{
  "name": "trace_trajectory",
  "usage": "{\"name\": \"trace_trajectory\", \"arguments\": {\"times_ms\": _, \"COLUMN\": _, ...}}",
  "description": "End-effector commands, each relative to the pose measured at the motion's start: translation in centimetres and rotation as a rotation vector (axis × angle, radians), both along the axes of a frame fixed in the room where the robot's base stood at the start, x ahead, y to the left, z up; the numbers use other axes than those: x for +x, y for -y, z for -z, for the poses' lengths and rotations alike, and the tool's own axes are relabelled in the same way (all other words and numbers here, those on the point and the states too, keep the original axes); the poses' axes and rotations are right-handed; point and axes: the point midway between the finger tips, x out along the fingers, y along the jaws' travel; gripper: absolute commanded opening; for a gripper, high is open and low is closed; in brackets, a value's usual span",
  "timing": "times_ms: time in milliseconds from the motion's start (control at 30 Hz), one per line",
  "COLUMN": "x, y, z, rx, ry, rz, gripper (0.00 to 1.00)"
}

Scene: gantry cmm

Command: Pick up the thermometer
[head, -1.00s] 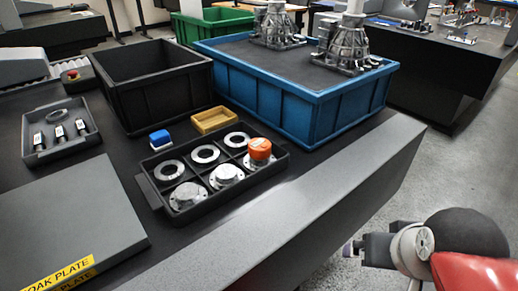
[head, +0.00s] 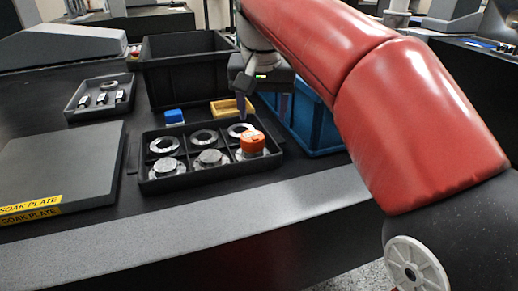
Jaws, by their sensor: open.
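The orange device (head: 252,141), which I take to be the thermometer, sits on a metal flanged part in the front right compartment of the black divided tray (head: 213,176). My gripper (head: 262,111) is open, points down and hangs above the right side of the tray, just above and behind the orange device in the picture. It appears empty and apart from the device.
Metal rings and flanged parts fill the other compartments. Behind stand a yellow tray (head: 231,108), a blue block (head: 174,117), a black bin (head: 185,76) and a blue bin (head: 308,122), partly hidden by my arm. The soak plate (head: 60,165) lies left.

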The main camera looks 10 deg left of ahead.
Motion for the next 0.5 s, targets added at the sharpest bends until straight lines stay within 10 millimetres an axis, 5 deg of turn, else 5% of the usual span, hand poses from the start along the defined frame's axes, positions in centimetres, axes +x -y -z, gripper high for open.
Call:
{"name": "trace_trajectory", "arguments": {"times_ms": 133, "x": 0.0, "y": -2.1, "z": 0.4, "rx": -0.012, "ry": 0.000, "rz": -0.007, "gripper": 0.59}}
{"name": "trace_trajectory", "arguments": {"times_ms": 500, "x": 0.9, "y": -2.5, "z": 4.5, "rx": -0.014, "ry": -0.001, "rz": -0.007, "gripper": 0.59}}
